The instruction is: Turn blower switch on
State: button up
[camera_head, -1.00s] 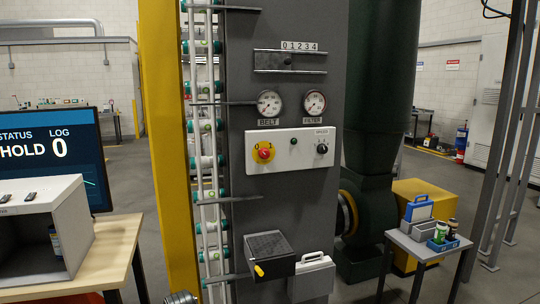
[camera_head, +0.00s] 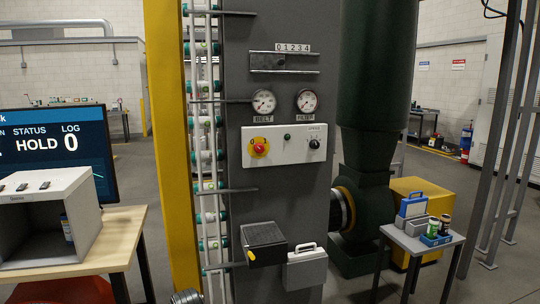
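A white control panel (camera_head: 313,151) is fixed to the front of the dark grey machine column. On its left is a round yellow switch with a red knob (camera_head: 260,147). A black box with a yellow lever (camera_head: 251,256) projects from the column below. The lever points down and left. I cannot read which of these is marked for the blower. The dark green blower housing (camera_head: 371,203) stands right of the column. My gripper is not in view.
A table (camera_head: 131,228) with an open grey box (camera_head: 82,211) and a monitor stands at left. A yellow post (camera_head: 167,150) rises beside the column. A small grey table (camera_head: 425,244) with bottles stands at right.

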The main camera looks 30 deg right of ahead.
aim_at(259, 147)
jog(key=u, duration=0.15)
jog(key=i, duration=0.9)
jog(key=u, duration=0.4)
jog(key=k, duration=0.7)
jog(key=u, duration=0.2)
jog(key=i, duration=0.75)
jog(key=z, duration=0.15)
